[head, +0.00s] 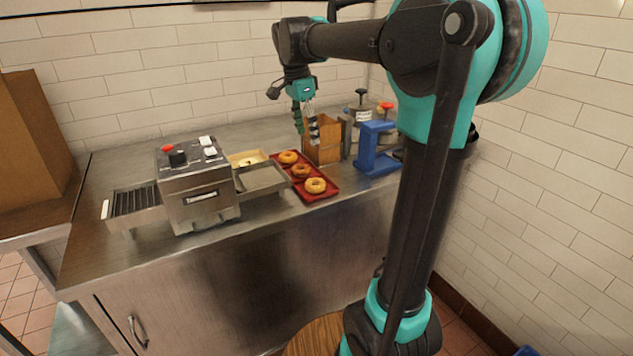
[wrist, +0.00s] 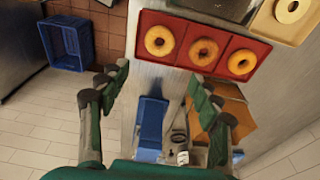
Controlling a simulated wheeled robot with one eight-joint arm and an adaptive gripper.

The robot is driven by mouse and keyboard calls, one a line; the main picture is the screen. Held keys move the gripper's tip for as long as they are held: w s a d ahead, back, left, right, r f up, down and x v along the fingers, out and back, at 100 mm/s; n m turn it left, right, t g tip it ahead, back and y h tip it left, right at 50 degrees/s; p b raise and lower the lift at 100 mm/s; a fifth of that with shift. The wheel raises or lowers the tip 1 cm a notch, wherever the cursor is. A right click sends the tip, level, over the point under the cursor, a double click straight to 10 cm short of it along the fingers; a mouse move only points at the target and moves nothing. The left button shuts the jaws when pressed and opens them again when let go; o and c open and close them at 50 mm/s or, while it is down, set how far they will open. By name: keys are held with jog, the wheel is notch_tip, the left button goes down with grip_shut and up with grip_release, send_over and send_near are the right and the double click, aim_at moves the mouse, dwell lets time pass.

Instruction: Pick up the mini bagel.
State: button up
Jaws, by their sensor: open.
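Three ring-shaped bagels sit in a row on a red tray (head: 325,193) on the steel counter. In the head view they are the far bagel (head: 288,157), a browner middle bagel (head: 300,171) and the near bagel (head: 315,185). The wrist view shows them at the top, as a left bagel (wrist: 159,41), a middle bagel (wrist: 204,52) and a right bagel (wrist: 242,62). I cannot tell which one is the mini bagel. My gripper (head: 306,131) is open and empty, above the counter behind the tray; its fingers (wrist: 158,76) are spread wide in the wrist view.
A wooden box (head: 323,139) stands close under my gripper. A blue stand (head: 373,152) and lidded canisters (head: 361,113) are right of it. A steel machine (head: 197,185) stands left, with a tan tray (wrist: 302,27) of pale rings beside the red tray. A blue crate (wrist: 67,45) lies on the floor.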

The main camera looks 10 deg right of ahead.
aim_at(314, 179)
jog(key=f, duration=0.5)
jog(key=d+f, duration=0.1)
jog(key=f, duration=0.5)
jog(key=d+f, duration=0.1)
jog(key=f, duration=0.4)
jog(key=shift+w+d+f, duration=0.15)
jog(key=shift+w+f, duration=0.15)
jog(key=c, duration=0.7)
jog(key=shift+c, duration=0.2)
jog(key=shift+r, duration=0.1)
notch_tip(314, 179, up, 20)
